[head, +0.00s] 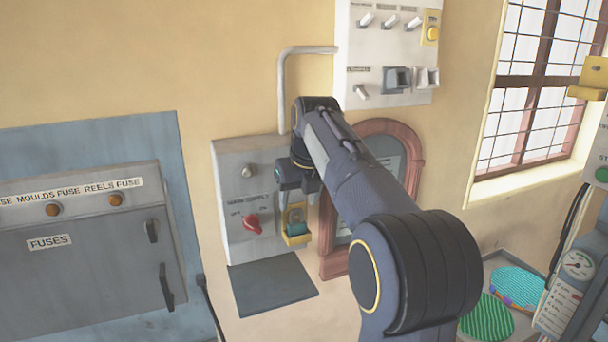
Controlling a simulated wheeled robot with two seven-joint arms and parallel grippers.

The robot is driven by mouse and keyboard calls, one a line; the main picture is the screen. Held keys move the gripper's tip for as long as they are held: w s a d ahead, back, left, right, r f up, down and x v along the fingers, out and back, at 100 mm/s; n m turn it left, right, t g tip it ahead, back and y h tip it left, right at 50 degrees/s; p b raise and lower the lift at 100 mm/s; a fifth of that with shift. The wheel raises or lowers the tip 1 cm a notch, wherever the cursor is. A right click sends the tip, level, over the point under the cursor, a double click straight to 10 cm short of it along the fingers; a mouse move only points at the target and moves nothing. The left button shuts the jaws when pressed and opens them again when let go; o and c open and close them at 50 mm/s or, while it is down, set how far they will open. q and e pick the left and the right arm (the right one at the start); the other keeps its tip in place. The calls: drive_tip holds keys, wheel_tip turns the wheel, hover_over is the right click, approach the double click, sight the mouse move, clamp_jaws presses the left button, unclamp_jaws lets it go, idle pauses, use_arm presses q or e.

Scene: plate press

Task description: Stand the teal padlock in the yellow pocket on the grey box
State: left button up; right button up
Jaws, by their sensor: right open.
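The grey box (233,183) labelled "MAIN SUPPLY" is on the wall left of centre, with a red switch. The yellow pocket (297,240) is at its lower right. The teal padlock (296,229) shows in the pocket, its lower part hidden behind the pocket's front; it looks roughly upright. My right gripper (290,198) is open just above the padlock, its fingers pointing down. The fingers are small and dark here, and I cannot tell whether they touch the padlock. My left gripper is out of view.
A dark flat panel (272,287) lies below the grey box. A grey fuse cabinet (85,250) is at left. A white switch panel (390,55) and bent pipe (282,85) are above. A red-brown arched frame (333,262) stands close right of the pocket, partly behind my arm.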

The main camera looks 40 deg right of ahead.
drive_tip(key=d+v, duration=0.1)
drive_tip(key=v, duration=0.8)
drive_tip(key=s+a+f+n+y, duration=0.2)
drive_tip(key=s+f+n+y, duration=0.25)
drive_tip(key=f+n, duration=0.65)
drive_tip(key=s+a+f+n+b, duration=0.1)
drive_tip(key=s+a+f+n, duration=0.7)
drive_tip(key=n, duration=0.5)
drive_tip(key=s+a+f+n+t+b, duration=0.1)
drive_tip(key=s+a+f+n, duration=0.8)
drive_tip(key=n, duration=0.5)
drive_tip(key=shift+a+f, duration=0.6)
drive_tip(key=shift+a, duration=0.35)
drive_tip(key=shift+s+y, duration=0.2)
drive_tip(key=shift+y, duration=0.05)
